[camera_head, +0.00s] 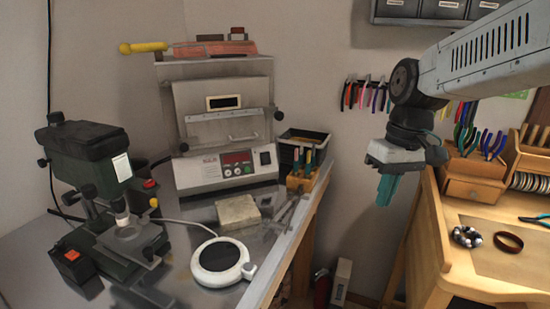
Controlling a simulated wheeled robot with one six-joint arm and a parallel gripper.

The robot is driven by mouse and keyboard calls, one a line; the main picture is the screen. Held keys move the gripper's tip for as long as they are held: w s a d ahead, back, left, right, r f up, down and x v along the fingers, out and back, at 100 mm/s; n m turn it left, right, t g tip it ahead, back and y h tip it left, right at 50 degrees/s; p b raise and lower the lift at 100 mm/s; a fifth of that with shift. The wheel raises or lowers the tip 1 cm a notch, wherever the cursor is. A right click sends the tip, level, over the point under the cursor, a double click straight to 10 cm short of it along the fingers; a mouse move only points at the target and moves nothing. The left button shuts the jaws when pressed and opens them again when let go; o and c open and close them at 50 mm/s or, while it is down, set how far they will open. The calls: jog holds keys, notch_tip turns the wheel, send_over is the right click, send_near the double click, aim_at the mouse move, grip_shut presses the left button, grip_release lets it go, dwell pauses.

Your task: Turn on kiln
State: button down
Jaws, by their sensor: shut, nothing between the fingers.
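The kiln (224,128) is a grey metal box with a small window in its front door and a handle below it. It stands at the back of the metal bench on the left. Its lower control panel (237,166) has a lit red display, small round buttons and a dark switch (265,158) at its right end. The switch's position is too small to tell. My gripper (384,192) hangs at the right with teal fingers pointing down, shut and empty. It is in the air to the right of the kiln, well apart from it.
A drill press (100,185) stands left of the kiln. A round white device (222,262), a pale block (237,212) and a wooden tool holder (301,180) are on the bench. A wooden workbench (435,245) stands at the right.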

aim_at(266, 159)
jog(key=w+a+f+n+y, duration=0.1)
jog(key=w+a+n, duration=0.35)
jog(key=w, duration=0.35)
jog(key=w+a+f+n+t+y, duration=0.1)
jog(key=w+a+n, duration=0.2)
jog(key=w+a, duration=0.4)
jog(key=w+a+f+n+y, duration=0.1)
jog(key=w+a+n, duration=0.25)
jog(key=w, duration=0.55)
jog(key=w+a+r+n+t+y, duration=0.1)
jog(key=w+a+r+n, duration=0.2)
jog(key=w+r+n, duration=0.2)
jog(key=shift+a+r+n+t, duration=0.15)
jog(key=shift+a+n+t, duration=0.15)
jog(key=shift+n, duration=0.5)
jog(key=w+x, duration=0.1)
jog(key=x, duration=1.2)
jog(key=shift+w+a, duration=0.15)
jog(key=shift+w, duration=0.05)
